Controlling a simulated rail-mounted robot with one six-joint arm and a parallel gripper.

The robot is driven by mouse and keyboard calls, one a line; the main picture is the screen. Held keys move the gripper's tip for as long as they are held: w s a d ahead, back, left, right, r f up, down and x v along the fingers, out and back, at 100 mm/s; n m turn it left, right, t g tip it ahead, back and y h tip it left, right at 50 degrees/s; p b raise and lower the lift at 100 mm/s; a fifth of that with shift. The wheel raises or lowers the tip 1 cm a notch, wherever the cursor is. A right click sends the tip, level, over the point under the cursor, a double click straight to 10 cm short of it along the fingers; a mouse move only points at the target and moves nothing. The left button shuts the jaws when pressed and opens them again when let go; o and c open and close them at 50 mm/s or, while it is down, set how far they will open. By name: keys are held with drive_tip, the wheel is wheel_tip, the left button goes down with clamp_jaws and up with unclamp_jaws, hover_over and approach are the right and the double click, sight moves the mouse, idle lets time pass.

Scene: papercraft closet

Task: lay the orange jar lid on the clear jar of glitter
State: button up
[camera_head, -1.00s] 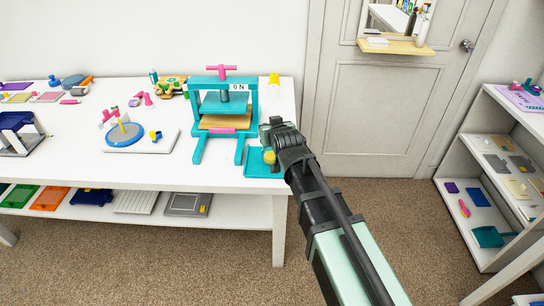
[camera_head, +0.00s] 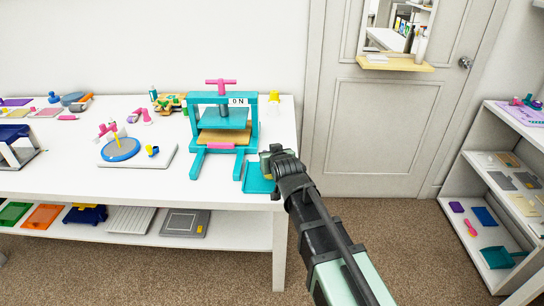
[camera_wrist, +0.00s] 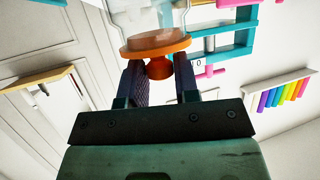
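The orange jar lid (camera_wrist: 150,47) is a round disc with a knob, seen close up in the wrist view. My gripper (camera_wrist: 159,74) has its two fingers on either side of the knob, closed against it. The clear jar (camera_wrist: 160,14) is at the top edge of the wrist view, right against the lid's disc in the picture and partly cut off. I cannot tell whether lid and jar touch. In the head view my gripper (camera_head: 274,154) is over the right end of the table, by the teal tray, and hides the lid.
A teal press (camera_head: 222,118) with a pink handle stands just left of my gripper. The teal tray (camera_head: 256,184) lies at the table's front right. A yellow-topped object (camera_head: 273,97) stands behind. The white table (camera_head: 90,180) has bare room at the front left.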

drive_tip(key=o, duration=0.3)
drive_tip(key=shift+o, duration=0.2)
drive_tip(key=shift+r, duration=0.15)
drive_tip(key=r+p+v, duration=0.1)
drive_tip(key=p+v, duration=0.5)
drive_tip(key=v, duration=0.6)
drive_tip(key=s+d+f+m+g+h, duration=0.2)
drive_tip(key=s+d+f+g, duration=0.3)
drive_tip(key=s+d+g, duration=0.25)
drive_tip(key=s+d+f+m+g+h, duration=0.1)
drive_tip(key=s+d+f+g+h, duration=0.1)
drive_tip(key=s+d+f+g, duration=0.55)
wheel_tip(320, 180, up, 11)
drive_tip(key=w+d+t+p, duration=0.1)
drive_tip(key=t+p, duration=0.1)
drive_tip(key=p, duration=0.7)
drive_tip(key=shift+w+d+r, duration=0.15)
drive_tip(key=shift+w+d, duration=0.15)
drive_tip(key=shift+d, duration=0.05)
